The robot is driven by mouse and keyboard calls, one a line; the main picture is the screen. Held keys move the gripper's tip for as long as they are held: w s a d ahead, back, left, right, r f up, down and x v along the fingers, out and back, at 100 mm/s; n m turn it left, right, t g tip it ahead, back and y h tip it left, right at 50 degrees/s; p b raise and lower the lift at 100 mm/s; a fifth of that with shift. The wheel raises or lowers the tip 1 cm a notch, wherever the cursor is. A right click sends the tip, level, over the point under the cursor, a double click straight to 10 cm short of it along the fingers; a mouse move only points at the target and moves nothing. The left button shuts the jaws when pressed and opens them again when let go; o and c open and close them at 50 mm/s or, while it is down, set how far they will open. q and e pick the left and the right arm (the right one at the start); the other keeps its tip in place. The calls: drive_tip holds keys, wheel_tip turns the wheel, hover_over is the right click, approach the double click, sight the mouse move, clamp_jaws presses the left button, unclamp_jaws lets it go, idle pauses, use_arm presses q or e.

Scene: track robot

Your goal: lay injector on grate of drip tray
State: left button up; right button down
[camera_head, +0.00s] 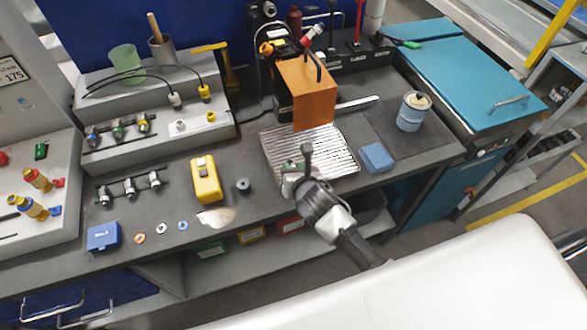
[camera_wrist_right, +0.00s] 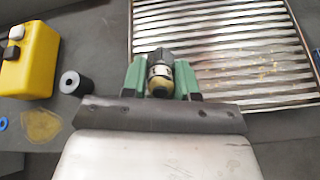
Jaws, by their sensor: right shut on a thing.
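The drip tray's ribbed metal grate (camera_head: 335,158) lies on the dark bench and fills the top right of the right wrist view (camera_wrist_right: 225,45). My right gripper (camera_head: 292,178) is over the grate's near left corner. In the right wrist view its green fingers (camera_wrist_right: 160,82) are shut on the injector (camera_wrist_right: 160,72), which has a dark end and a pale yellowish body. In the head view the injector is mostly hidden by the gripper and too small to make out. I cannot tell whether it touches the grate. My left gripper is not in view.
An orange box-like piece (camera_head: 306,92) stands at the tray's back edge. A blue block (camera_head: 377,157) lies to its right. A yellow case (camera_head: 205,180) and a black ring (camera_head: 243,186) are to its left. Most of the grate is bare.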

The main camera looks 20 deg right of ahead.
drive_tip(key=shift+s+f, duration=0.25)
drive_tip(key=shift+f, duration=0.45)
drive_tip(key=c, duration=1)
unclamp_jaws()
drive_tip(key=shift+f, duration=0.1)
drive_tip(key=shift+o, duration=1.1)
drive_tip(key=shift+a+b, duration=0.15)
drive_tip(key=shift+b, duration=0.15)
drive_tip(key=shift+s, duration=0.15)
drive_tip(key=shift+s+d, duration=0.2)
drive_tip(key=shift+s, duration=0.05)
drive_tip(key=r+v, duration=0.1)
drive_tip(key=v, duration=0.9)
drive_tip(key=shift+w+a+r+b, duration=0.2)
drive_tip(key=shift+a+r+b, duration=0.05)
drive_tip(key=shift+a+b, duration=0.05)
